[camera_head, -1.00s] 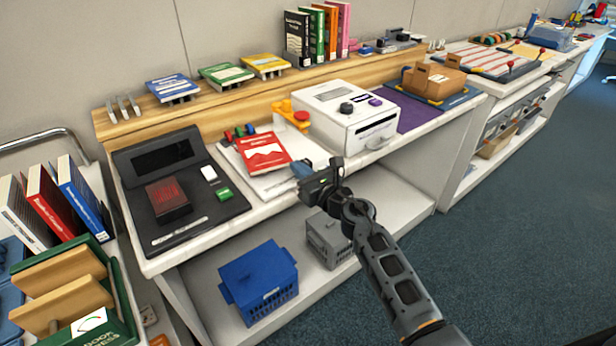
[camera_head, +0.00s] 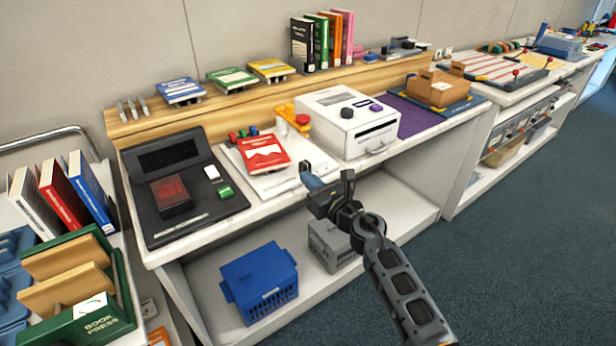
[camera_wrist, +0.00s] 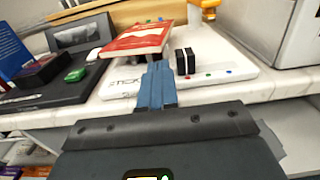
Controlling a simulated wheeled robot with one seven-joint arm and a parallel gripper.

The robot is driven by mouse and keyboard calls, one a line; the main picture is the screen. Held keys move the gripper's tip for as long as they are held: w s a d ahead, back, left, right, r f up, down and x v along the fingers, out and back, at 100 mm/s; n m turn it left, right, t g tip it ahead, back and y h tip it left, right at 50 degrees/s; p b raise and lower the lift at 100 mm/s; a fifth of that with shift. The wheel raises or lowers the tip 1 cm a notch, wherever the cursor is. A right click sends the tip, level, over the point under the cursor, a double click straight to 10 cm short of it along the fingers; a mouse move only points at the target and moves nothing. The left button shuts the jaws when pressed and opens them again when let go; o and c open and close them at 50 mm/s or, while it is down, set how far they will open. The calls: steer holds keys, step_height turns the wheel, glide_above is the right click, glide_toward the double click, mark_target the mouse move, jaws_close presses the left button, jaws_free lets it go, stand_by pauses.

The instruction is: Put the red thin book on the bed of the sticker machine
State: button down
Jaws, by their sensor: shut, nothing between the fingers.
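The red thin book (camera_head: 263,152) lies with its cover up, raised on a small block or stand over the white bed of the sticker machine (camera_head: 290,179). In the wrist view the book (camera_wrist: 138,40) is ahead of the fingers, and the bed (camera_wrist: 215,72) shows a partly hidden label and a black block. My gripper (camera_head: 307,170) is at the counter's front edge, to the right of and nearer than the book. Its blue fingers (camera_wrist: 156,88) are together and empty, apart from the book.
A black scanner-like device (camera_head: 185,190) is left of the bed. A white boxy machine (camera_head: 350,122) and an orange-yellow part (camera_head: 292,115) stand to the right. Blue (camera_head: 260,283) and grey baskets (camera_head: 332,245) sit on the shelf below. Books stand in a cart (camera_head: 60,195) at the left.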

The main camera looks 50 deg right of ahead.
steer(key=v, duration=0.8)
steer(key=shift+s+b, duration=0.3)
steer(key=shift+b, duration=0.15)
steer(key=shift+a, duration=0.15)
steer(key=s+a+m+y, duration=0.3)
steer(key=s+a+m, duration=1.1)
steer(key=a, duration=0.3)
steer(key=s+a+r+m+g+y, duration=0.1)
steer(key=s+a+r+m, duration=0.2)
steer(key=s+m, duration=0.5)
steer(key=s+a+r+m+g+y, duration=0.1)
steer(key=s+a+r+m, duration=0.3)
steer(key=s+m, duration=0.4)
steer(key=r+m, duration=0.1)
steer(key=m, duration=0.1)
steer(key=shift+s+m+g, duration=0.25)
steer(key=shift+m+g, duration=0.05)
steer(key=shift+m, duration=0.1)
